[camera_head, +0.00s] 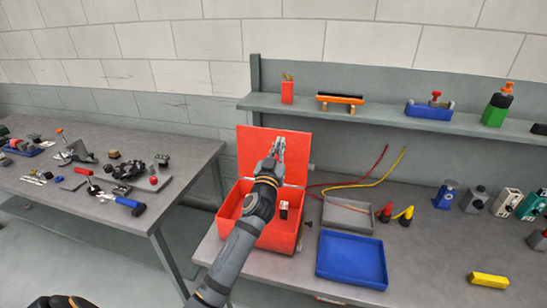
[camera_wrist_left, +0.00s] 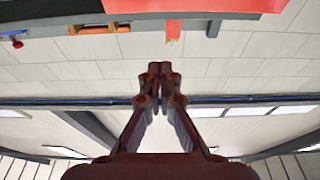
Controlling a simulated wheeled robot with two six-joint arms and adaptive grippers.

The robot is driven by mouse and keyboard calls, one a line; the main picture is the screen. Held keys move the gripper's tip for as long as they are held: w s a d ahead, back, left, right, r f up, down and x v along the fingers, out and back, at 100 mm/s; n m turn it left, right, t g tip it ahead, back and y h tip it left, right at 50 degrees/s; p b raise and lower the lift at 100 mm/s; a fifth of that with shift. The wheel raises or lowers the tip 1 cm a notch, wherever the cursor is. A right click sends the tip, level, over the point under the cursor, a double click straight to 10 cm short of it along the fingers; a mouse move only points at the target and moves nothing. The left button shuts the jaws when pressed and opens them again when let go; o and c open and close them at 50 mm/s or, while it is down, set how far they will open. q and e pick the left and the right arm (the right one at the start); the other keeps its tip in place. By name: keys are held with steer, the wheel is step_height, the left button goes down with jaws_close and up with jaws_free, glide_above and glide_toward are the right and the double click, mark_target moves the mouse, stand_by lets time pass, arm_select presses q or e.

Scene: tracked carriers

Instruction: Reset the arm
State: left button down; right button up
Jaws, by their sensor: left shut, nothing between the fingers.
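My left arm reaches in from the bottom of the head view. Its gripper (camera_head: 278,147) is raised in front of the upright lid of a red box on the workbench. The fingers are closed together with nothing between them. The left wrist view also shows the closed fingertips (camera_wrist_left: 160,70), with wall and ceiling behind them. My right gripper does not show; only a dark part of my body is at the bottom left of the head view.
The open red box (camera_head: 270,238) stands under my left arm. A blue tray (camera_head: 351,260) and a grey tray (camera_head: 347,217) lie to its right. A shelf (camera_head: 380,115) runs behind, holding several items. Another table (camera_head: 120,215) with tools stands at left.

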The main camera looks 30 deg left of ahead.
arm_select(q)
steer(key=s+d, duration=0.1)
steer(key=s, duration=0.4)
steer(key=s+a+f+g, duration=0.1)
steer(key=s+f+g, duration=0.4)
steer(key=f, duration=0.5)
steer(key=s+f+g, duration=0.4)
steer(key=s+f, duration=0.2)
steer(key=f, duration=0.4)
steer(key=s+d+f+m+g+h, duration=0.25)
steer(key=s+f+g, duration=0.2)
steer(key=s, duration=0.35)
steer(key=s+d+f+m+g+h, duration=0.1)
steer(key=s+d+f+g+h, duration=0.15)
steer(key=s+f, duration=0.5)
step_height(320, 180, down, 22)
steer(key=s+a+g+y, duration=0.1)
steer(key=s+a+g, duration=0.1)
steer(key=s, duration=0.1)
steer(key=s+a+f+g, duration=0.1)
steer(key=s+f, duration=1.7)
steer(key=s, duration=0.1)
steer(key=shift+a+f+b, duration=0.15)
steer(key=shift+a+b, duration=0.1)
steer(key=shift+b, duration=0.2)
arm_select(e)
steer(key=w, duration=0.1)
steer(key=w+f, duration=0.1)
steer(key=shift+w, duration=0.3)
